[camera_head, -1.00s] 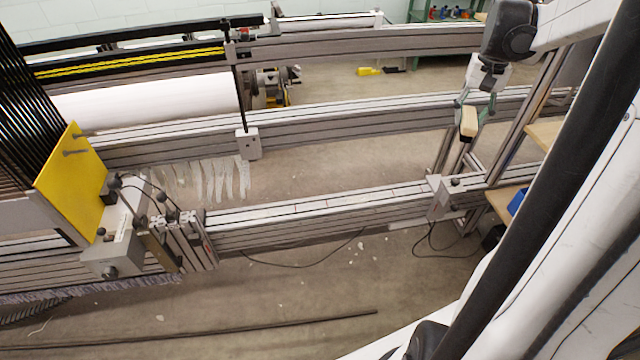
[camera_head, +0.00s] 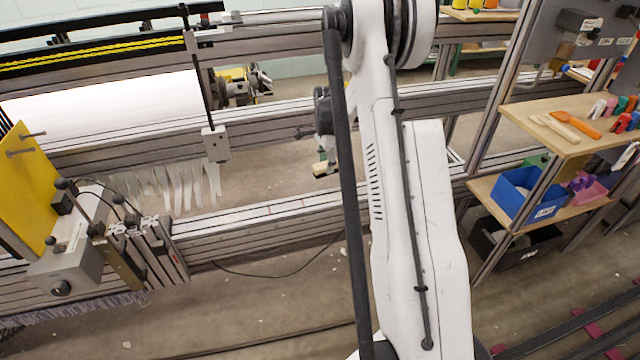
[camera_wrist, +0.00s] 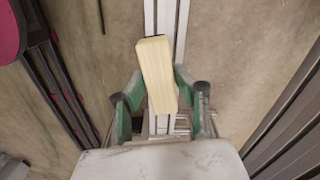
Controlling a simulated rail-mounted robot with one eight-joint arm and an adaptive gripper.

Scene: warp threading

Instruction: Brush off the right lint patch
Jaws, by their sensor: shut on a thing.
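My gripper (camera_head: 322,160) is partly hidden behind my arm in the head view. It is shut on a pale wooden block (camera_head: 325,171), likely the brush. In the wrist view the block (camera_wrist: 157,75) sits tilted between the green fingers of my gripper (camera_wrist: 158,102). Its underside is hidden, so I cannot tell whether it has bristles. The block appears in the air, apart from the frame rails. I cannot make out a distinct right lint patch in either view. Frayed white strips (camera_head: 180,187) hang below the white roll (camera_head: 105,112) at left.
A long front rail (camera_head: 270,212) and a rear rail (camera_head: 270,125) run across. A yellow plate (camera_head: 28,190) stands left. At right, a wooden shelf (camera_head: 560,118) holds tools, above a blue bin (camera_head: 522,192). A cable and pale scraps lie on the floor.

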